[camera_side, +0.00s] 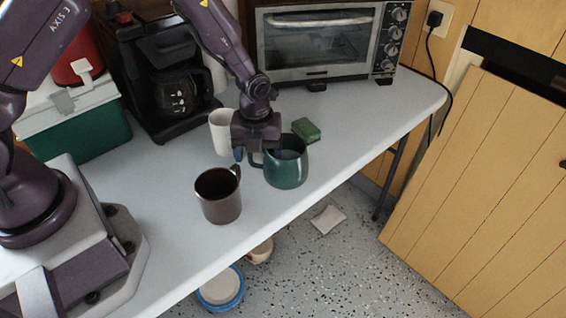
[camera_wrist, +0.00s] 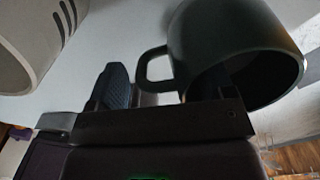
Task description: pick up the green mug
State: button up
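The green mug (camera_side: 288,172) stands upright on the white table, its handle towards the left. My gripper (camera_side: 258,154) is right above and beside it, pointing down, with its fingers apart. In the wrist view the mug looks dark (camera_wrist: 230,38), and its handle lies between the two fingers of my gripper (camera_wrist: 160,88). The left finger is outside the mug, beyond the handle. The right finger appears to reach into the mug's opening. I cannot tell whether either finger touches the mug.
A brown mug (camera_side: 219,198) stands in front, to the left. A white mug (camera_side: 222,133) stands close behind my gripper. A green sponge-like block (camera_side: 306,130) lies behind the green mug. A coffee maker (camera_side: 168,75) and a toaster oven (camera_side: 322,45) stand at the back.

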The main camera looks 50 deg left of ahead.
jog(key=c, duration=1.2)
jog(key=shift+o, duration=0.2)
jog(key=shift+r, duration=0.1)
jog(key=shift+r, duration=0.15)
